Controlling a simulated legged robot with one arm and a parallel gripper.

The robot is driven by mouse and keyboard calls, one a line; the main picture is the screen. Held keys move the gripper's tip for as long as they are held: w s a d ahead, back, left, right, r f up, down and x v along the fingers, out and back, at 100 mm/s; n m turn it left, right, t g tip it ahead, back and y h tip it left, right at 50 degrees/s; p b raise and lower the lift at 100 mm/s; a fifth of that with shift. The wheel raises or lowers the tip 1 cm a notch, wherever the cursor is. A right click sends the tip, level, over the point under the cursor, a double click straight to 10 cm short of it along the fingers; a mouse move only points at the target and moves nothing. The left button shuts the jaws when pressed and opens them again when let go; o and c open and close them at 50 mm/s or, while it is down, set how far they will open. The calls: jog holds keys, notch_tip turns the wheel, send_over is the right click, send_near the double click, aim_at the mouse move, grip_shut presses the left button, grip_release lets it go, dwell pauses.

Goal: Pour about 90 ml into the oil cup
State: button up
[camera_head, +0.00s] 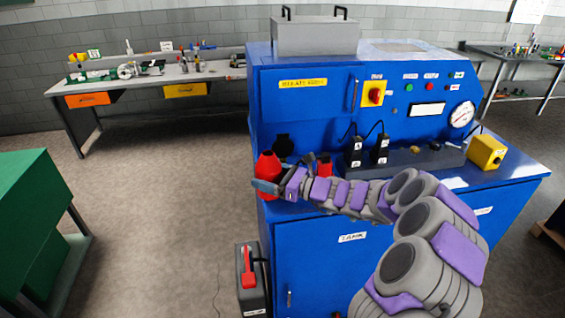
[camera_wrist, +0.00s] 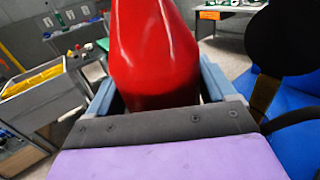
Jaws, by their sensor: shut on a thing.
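A red bottle-like container (camera_head: 268,166) with a narrow top stands roughly upright at the left front corner of the blue machine. My gripper (camera_head: 268,187) is shut around its lower part. In the wrist view the red container (camera_wrist: 153,50) fills the space between my two grey-blue fingers (camera_wrist: 158,92). A black part with a rounded top (camera_head: 282,146) is just behind and right of it on the machine; it also shows in the wrist view (camera_wrist: 290,40). It may be the oil cup, but I cannot tell. No liquid shows.
The blue machine (camera_head: 310,235) carries a smaller red object (camera_head: 324,163) partly behind my arm, black blocks (camera_head: 354,152), a yellow box (camera_head: 487,152) and a gauge (camera_head: 461,114).

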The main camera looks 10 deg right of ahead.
jog(key=shift+r, duration=0.25)
